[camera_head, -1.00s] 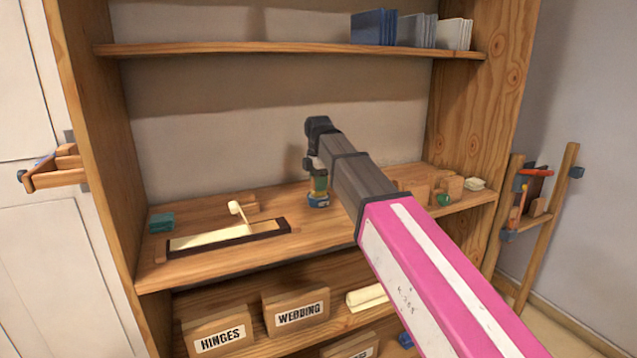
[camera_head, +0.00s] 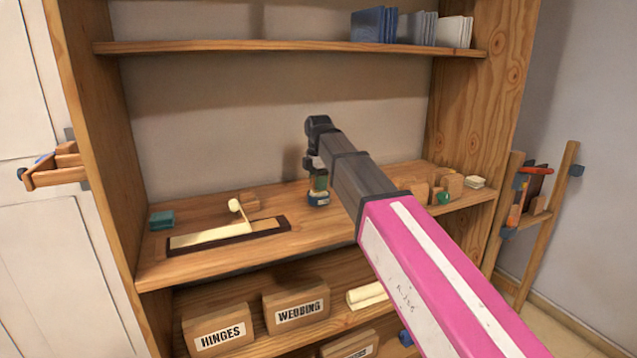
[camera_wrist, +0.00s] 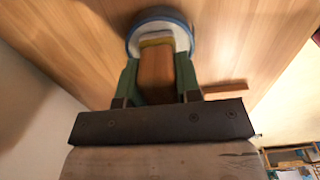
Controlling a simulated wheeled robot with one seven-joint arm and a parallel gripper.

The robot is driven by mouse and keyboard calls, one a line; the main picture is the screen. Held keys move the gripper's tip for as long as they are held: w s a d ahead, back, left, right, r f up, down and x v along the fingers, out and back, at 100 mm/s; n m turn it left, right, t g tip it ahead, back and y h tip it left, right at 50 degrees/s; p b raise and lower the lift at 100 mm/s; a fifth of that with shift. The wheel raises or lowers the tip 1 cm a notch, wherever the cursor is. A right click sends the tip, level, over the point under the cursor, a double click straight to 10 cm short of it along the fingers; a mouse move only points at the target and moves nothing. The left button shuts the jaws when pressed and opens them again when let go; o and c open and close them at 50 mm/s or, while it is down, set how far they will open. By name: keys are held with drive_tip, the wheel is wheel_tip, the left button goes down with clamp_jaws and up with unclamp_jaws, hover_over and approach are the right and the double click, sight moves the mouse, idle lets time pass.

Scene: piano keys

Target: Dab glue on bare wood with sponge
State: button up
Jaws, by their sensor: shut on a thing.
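My gripper (camera_wrist: 157,74) has green fingers shut on a sponge (camera_wrist: 156,66), a wooden block with a yellowish pad at its far end. The pad is at the mouth of a round blue-rimmed glue pot (camera_wrist: 134,44) with white inside. I cannot tell whether the pad touches the glue. In the head view the gripper (camera_head: 318,182) is right above the blue pot (camera_head: 318,199) on the middle shelf. Left of it, a cream piano key (camera_head: 210,238) lies in a dark-edged tray (camera_head: 288,224). The key's right part is bare wood (camera_head: 264,225).
A cream knob-topped piece (camera_head: 235,206) and a small wooden block (camera_head: 249,201) stand behind the key. A teal block (camera_head: 161,220) is at the shelf's left. Wooden blocks (camera_head: 452,184) stand at the right. An upper shelf (camera_head: 290,47) overhangs. The shelf between key and pot is clear.

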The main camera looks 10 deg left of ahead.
idle(0.5)
drive_tip(key=shift+r, duration=3.45)
drive_tip(key=shift+s, duration=0.1)
